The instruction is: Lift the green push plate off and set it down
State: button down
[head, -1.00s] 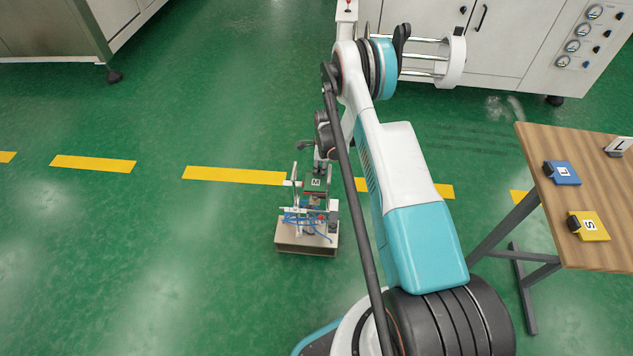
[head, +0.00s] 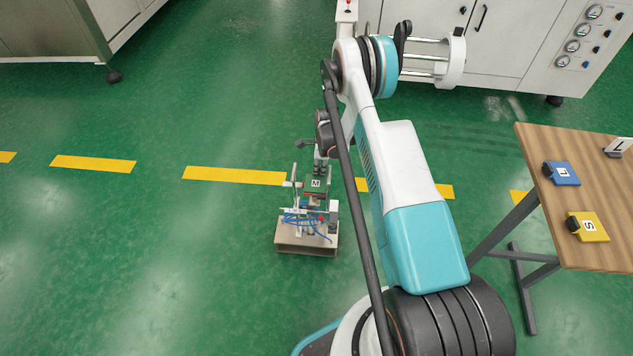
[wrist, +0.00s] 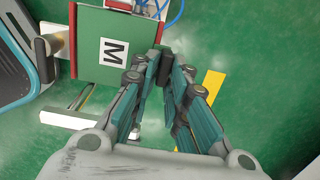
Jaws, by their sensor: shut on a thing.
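The green push plate (head: 313,186), marked with a white M label, sits at the back of the small fixture (head: 290,243) in the head view. In the wrist view the plate (wrist: 92,62) fills the upper left, with red pieces of the fixture at its edges. My gripper (wrist: 160,66) is shut on the dark handle at the plate's right edge. The fingers cover most of the handle. In the head view my gripper (head: 321,167) is small, just behind the plate. I cannot tell whether the plate still touches the fixture.
Machine cabinets stand at the back. Blue hoses and a thin post rise from the fixture. The green floor at left is clear.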

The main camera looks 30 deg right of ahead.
jog(key=shift+r+p, duration=0.8)
jog(key=shift+r, duration=1.5)
